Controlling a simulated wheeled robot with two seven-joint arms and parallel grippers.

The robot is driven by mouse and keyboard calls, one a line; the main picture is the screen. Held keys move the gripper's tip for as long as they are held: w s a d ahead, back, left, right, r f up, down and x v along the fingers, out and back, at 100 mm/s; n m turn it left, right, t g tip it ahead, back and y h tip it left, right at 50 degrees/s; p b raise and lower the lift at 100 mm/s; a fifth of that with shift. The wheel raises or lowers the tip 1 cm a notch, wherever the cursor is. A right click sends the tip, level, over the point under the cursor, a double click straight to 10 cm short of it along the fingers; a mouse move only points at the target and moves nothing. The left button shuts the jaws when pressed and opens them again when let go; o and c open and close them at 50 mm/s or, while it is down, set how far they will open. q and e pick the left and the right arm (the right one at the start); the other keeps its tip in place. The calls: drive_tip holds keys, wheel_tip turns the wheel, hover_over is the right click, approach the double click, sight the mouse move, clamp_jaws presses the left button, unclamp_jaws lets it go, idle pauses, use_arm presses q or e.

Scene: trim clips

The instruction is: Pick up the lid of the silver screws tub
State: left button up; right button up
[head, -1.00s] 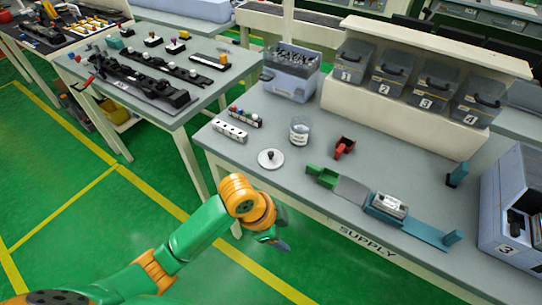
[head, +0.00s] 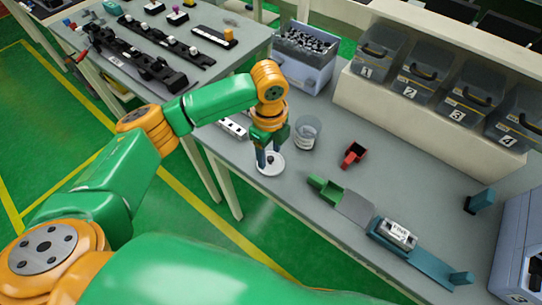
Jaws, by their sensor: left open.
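The lid is a round white disc (head: 270,163) with a dark knob, lying flat on the supply table near its front left edge. The tub (head: 307,133) is a clear, open-topped cup standing just behind and right of the lid. Its contents are hard to make out. My left gripper (head: 268,160) points down over the lid, open, with its fingers around or close beside the knob. I cannot tell whether the fingers touch it. My right gripper is not in view.
A red scoop (head: 354,154) lies right of the tub. A green, grey and teal fixture (head: 355,207) lies along the front edge. A grey bin of dark parts (head: 305,58) stands behind, and numbered clear bins (head: 415,78) sit on a shelf. A white block (head: 233,127) is partly hidden behind my arm.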

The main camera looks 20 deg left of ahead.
sight(271, 157)
use_arm(q)
drive_tip(key=f, duration=0.2)
drive_tip(key=shift+w+f, duration=0.45)
drive_tip(key=shift+w, duration=0.15)
drive_tip(key=shift+s, duration=0.3)
clamp_jaws()
drive_tip(key=shift+w, duration=0.15)
